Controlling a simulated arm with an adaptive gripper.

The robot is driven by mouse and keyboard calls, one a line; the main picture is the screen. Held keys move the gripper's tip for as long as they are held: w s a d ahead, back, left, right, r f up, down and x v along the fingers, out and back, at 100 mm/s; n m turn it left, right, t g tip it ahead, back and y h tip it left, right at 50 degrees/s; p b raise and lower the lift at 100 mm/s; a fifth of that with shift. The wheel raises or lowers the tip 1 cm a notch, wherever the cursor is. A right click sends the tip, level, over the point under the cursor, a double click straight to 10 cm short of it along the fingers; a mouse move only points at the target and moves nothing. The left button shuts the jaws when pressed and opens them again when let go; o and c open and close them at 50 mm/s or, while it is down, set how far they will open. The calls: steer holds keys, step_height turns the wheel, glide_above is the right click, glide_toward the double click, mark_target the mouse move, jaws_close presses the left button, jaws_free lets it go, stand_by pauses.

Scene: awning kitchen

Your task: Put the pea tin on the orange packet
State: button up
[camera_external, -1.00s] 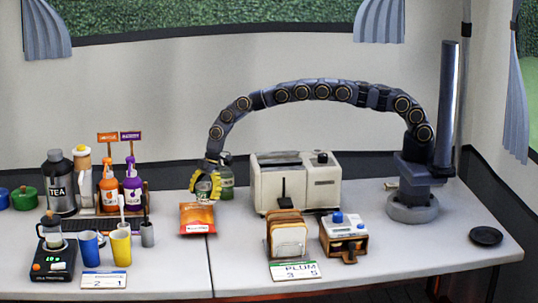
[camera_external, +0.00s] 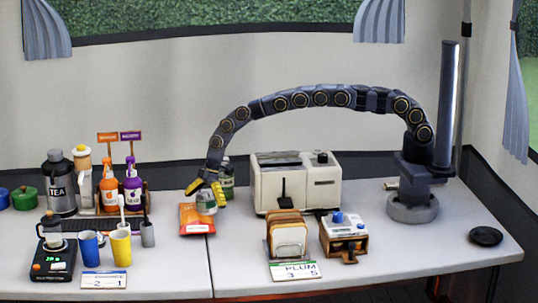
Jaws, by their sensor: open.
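The orange packet (camera_external: 193,222) lies on the table just left of the seam. A small tin (camera_external: 206,204) with a pale top and green side, which looks like the pea tin, stands at the packet's back right part and appears to rest on it. Its lower edge and label are too small to read clearly. My gripper (camera_external: 207,190) is open, its yellow fingers spread just above and to either side of the tin. I cannot tell whether a finger still touches it.
A green jar (camera_external: 227,182) stands close behind the gripper on the right. A white toaster (camera_external: 295,185) is further right, with a toast rack (camera_external: 287,240) in front. Yellow and blue mugs (camera_external: 120,247) stand to the left. The table in front of the packet is clear.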

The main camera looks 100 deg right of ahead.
steer(key=v, duration=1.2)
steer(key=s+a+r+m+g, duration=0.1)
steer(key=s+a+r+m, duration=0.1)
steer(key=s+a+r, duration=0.5)
steer(key=s+a+r+m+g+h, duration=0.1)
steer(key=s+r, duration=0.2)
steer(key=s, duration=0.6)
steer(key=s+r+m+g, duration=0.1)
steer(key=s+r+m, duration=0.15)
steer(key=s, duration=0.55)
steer(key=s+a+r+g+h, duration=0.1)
steer(key=s+r, duration=0.2)
steer(key=s, duration=0.6)
steer(key=s+d+m+g+h, duration=0.1)
steer(key=s+d+m, duration=0.1)
steer(key=s, duration=1.2)
steer(key=shift+s+d+f+m+h, duration=0.25)
steer(key=shift+f+m, duration=0.25)
steer(key=shift+m, duration=0.35)
